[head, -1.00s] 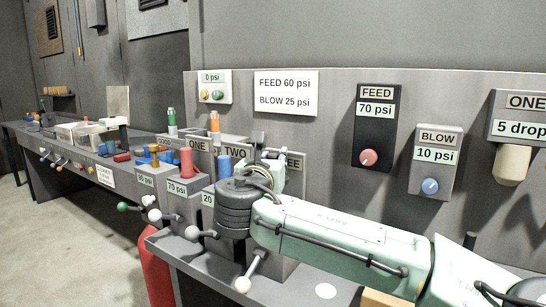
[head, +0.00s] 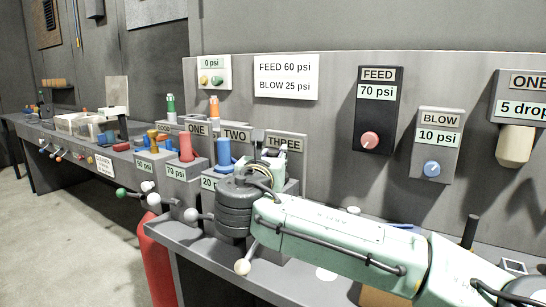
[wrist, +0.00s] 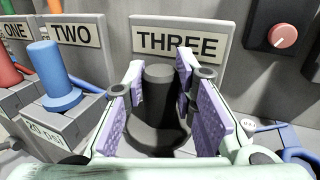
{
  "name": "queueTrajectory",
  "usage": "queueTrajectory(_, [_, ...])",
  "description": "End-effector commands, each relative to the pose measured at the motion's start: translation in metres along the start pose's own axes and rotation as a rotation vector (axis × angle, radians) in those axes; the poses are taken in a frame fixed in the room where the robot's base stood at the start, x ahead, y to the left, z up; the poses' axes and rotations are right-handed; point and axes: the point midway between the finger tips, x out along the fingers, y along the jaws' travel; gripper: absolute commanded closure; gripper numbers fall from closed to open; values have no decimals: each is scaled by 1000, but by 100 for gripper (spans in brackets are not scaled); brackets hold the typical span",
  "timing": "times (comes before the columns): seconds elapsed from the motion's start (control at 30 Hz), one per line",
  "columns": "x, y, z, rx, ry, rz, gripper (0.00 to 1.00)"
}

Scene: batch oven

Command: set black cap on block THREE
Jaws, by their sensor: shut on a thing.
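The black cap (wrist: 158,105) stands upright between the purple finger pads of my gripper (wrist: 161,98) in the wrist view, its wide round base lower down. My gripper is shut on it. The THREE sign (wrist: 178,44) is right behind the cap. In the head view, my gripper (head: 268,160) is in front of the lower left of the THREE sign (head: 286,142). My arm hides most of block THREE, and I cannot tell whether the cap touches it.
Block TWO with its blue cap (wrist: 62,85) stands close to the left of my gripper. A red cap (head: 186,146) is on block ONE. Lever knobs (head: 191,214) stick out in front. The FEED (head: 370,138) and BLOW (head: 432,168) regulators are on the panel to the right.

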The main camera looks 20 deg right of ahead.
Motion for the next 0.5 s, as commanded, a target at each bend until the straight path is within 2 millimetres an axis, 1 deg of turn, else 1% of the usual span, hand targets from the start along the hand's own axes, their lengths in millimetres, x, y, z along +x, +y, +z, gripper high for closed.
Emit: queueTrajectory(0.5, [0, 0, -9, 0, 0, 0, 100])
